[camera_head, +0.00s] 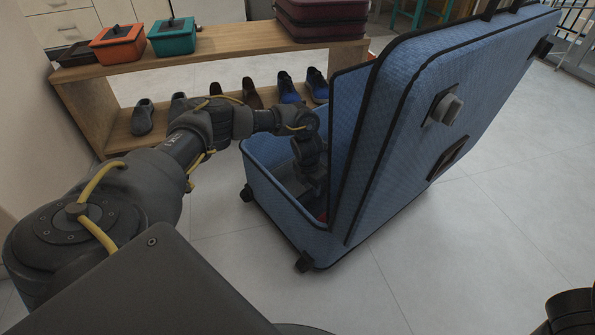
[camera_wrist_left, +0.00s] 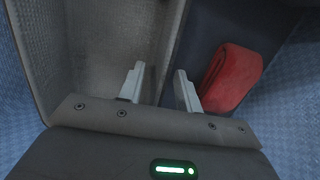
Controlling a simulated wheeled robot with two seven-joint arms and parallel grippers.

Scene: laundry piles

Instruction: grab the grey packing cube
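The blue suitcase (camera_head: 282,210) stands open on the floor, its lid tilted up. My left arm reaches down into it, and the left gripper (camera_head: 312,185) is partly hidden by the suitcase's side. In the left wrist view, the grey packing cube (camera_wrist_left: 95,45) looks like an open box and fills the upper left. My left gripper (camera_wrist_left: 159,80) is open there, its fingers on either side of the cube's right wall. The left finger is over the cube's inside, the right finger outside it. Contact with the wall cannot be told. My right gripper is not in view.
A folded red cloth (camera_wrist_left: 232,75) lies in the suitcase to the right of the right finger. The raised lid (camera_head: 420,110) stands close to the right of my left arm. A wooden bench (camera_head: 220,58) with boxes and shoes is behind. The floor in front is clear.

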